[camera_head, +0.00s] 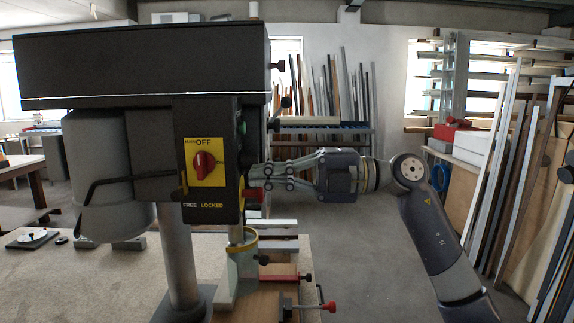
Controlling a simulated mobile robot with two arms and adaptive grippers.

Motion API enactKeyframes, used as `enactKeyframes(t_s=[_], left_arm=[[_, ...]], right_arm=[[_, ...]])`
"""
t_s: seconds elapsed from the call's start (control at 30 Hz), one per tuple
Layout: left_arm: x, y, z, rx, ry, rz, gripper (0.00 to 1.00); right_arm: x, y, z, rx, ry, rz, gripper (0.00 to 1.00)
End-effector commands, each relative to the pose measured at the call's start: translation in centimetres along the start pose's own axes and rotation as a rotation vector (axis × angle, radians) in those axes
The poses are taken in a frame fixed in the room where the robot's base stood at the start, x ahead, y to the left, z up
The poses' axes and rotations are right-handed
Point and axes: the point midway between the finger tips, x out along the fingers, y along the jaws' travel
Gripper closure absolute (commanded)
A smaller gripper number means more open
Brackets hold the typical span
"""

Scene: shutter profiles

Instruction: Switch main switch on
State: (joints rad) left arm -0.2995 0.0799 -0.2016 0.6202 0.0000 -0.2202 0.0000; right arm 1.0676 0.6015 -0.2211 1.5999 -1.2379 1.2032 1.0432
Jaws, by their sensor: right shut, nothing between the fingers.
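A drill press (140,65) with a dark head stands on the left. Its main switch (203,163) is a red rotary knob on a yellow plate marked MAIN and OFF, on the face turned to me. My right gripper (256,172) comes in from the right and is shut and empty. Its fingertips are at the right edge of the switch box, partly hidden behind it, to the right of the red knob. I cannot tell whether they touch the box. My left gripper is not in view.
The press column (178,255) rises from a workbench (100,285). Red-handled clamps (290,277) lie at the bench's right. Profiles lean on the right wall (490,190), and a red box (452,128) sits on a white one. Floor between is open.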

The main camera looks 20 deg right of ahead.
Motion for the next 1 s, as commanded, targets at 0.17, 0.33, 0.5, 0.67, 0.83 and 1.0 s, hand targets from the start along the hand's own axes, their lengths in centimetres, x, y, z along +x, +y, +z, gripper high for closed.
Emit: enactKeyframes(t_s=[0.17,0.33,0.5,0.67,0.83,1.0], left_arm=[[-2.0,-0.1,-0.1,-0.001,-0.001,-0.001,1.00],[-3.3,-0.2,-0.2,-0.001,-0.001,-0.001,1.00],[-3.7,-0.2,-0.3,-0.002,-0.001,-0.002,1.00],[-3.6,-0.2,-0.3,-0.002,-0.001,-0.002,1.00],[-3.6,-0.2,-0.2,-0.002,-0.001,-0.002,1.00],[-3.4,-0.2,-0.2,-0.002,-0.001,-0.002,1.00]], right_arm=[[3.9,0.4,-0.1,0.002,0.004,0.001,1.00],[6.3,0.3,0.0,0.002,0.001,0.001,1.00],[7.5,0.1,0.0,0.001,0.000,0.000,1.00],[7.7,0.0,0.0,0.000,-0.001,0.000,1.00],[7.6,-0.1,0.0,0.000,-0.001,0.000,1.00],[7.6,-0.2,0.0,0.000,-0.001,0.009,1.00]])
